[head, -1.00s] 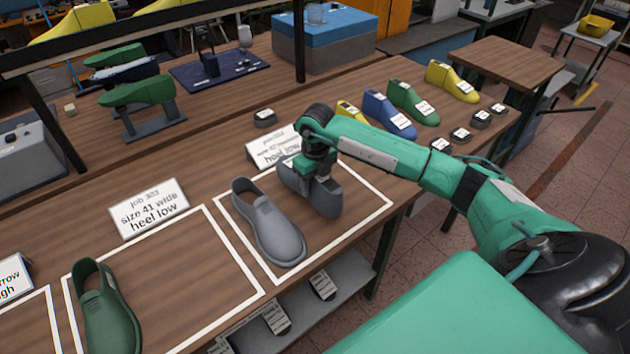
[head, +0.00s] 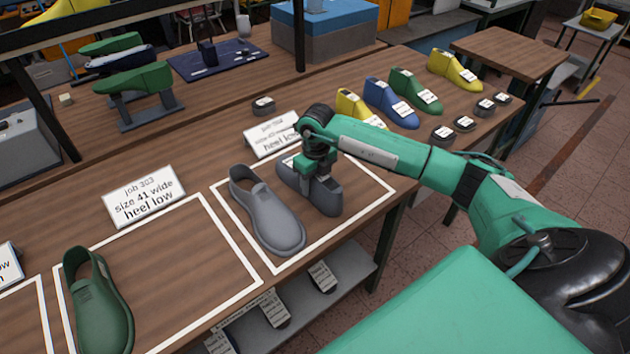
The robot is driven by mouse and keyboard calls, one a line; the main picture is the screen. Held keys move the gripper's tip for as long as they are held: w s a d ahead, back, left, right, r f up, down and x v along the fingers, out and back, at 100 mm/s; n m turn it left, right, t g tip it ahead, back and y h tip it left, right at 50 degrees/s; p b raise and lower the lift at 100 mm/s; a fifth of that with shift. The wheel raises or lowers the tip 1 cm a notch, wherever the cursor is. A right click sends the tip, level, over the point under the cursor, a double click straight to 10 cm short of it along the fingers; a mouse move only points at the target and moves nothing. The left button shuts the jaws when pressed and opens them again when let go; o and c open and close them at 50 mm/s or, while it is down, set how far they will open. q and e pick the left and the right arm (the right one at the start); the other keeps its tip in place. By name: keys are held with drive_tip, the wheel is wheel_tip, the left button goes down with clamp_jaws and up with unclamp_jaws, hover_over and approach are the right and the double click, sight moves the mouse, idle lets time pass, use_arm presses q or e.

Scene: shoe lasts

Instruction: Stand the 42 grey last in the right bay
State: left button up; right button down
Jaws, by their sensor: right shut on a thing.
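The grey last (head: 324,198) stands in the right bay (head: 377,200), a white-outlined rectangle on the bench, to the right of a grey shoe (head: 265,212). My right gripper (head: 322,183) is shut on the grey last from above and hides its middle. The last's underside appears to be at the bench top, but I cannot tell whether it bears its weight there. Its size label is not visible. The bay's card (head: 273,136) is partly hidden behind my right arm. My left gripper is not in view.
The bay to the left holds a green shoe (head: 97,305) and has free room beside it; its card (head: 143,197) reads size 41 wide, heel low. Yellow, blue and green lasts (head: 415,92) stand at the back right, near several dark round items (head: 465,124).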

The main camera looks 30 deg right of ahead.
drive_tip(key=shift+f, duration=0.1)
idle(0.5)
drive_tip(key=c, duration=0.6)
unclamp_jaws()
drive_tip(key=shift+o, duration=0.2)
wheel_tip(320, 180, up, 12)
drive_tip(key=b, duration=0.3)
drive_tip(key=shift+d+r, duration=0.1)
drive_tip(key=shift+r, duration=0.8)
